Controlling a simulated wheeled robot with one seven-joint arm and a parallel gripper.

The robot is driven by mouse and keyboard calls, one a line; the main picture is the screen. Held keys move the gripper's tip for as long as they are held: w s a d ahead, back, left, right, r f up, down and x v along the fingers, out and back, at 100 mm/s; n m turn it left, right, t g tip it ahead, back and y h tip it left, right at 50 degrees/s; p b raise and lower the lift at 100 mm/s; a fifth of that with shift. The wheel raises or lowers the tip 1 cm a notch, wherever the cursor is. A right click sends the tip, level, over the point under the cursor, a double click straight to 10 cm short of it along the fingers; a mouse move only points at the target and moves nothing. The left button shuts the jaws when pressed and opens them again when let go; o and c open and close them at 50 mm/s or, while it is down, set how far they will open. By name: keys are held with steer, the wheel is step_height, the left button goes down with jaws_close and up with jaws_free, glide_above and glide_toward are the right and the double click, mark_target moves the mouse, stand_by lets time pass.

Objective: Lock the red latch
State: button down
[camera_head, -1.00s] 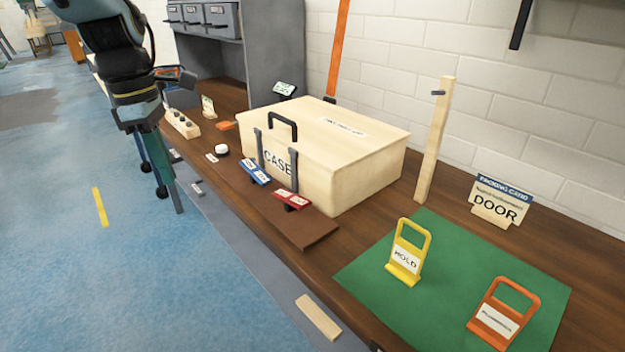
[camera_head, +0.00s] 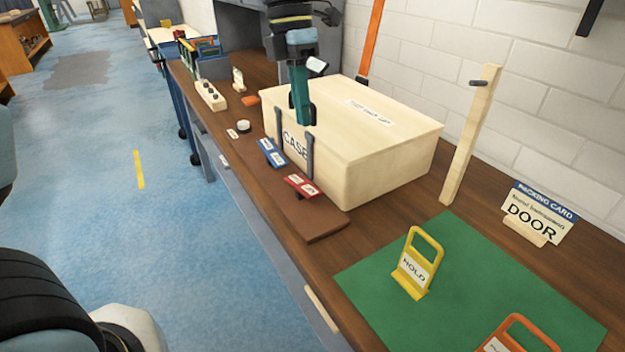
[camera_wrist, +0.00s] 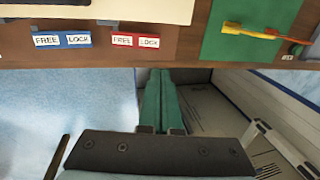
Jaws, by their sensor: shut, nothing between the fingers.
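The red latch plate (camera_head: 302,187) lies at the front foot of the pale wooden case (camera_head: 385,160), with a dark upright bar (camera_head: 309,158) behind it. In the wrist view the red plate (camera_wrist: 135,41) reads FREE on the left and LOCK on the right. My gripper (camera_head: 303,121) is shut and empty, its teal fingers pointing down and overlapping the case's handle area in the head view; I cannot tell whether they touch. In the wrist view my gripper (camera_wrist: 160,72) shows just below the table edge, beneath and slightly right of the red plate.
A blue latch plate (camera_head: 271,152) sits left of the red one. A green mat (camera_head: 380,285) with a yellow tag (camera_head: 416,265) and an orange tag (camera_head: 517,335) lies to the right. A wooden post (camera_head: 468,140) and DOOR card (camera_head: 540,212) stand behind.

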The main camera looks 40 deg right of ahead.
mark_target(313, 196)
steer(key=p+x, duration=0.1)
steer(key=x, duration=1.3)
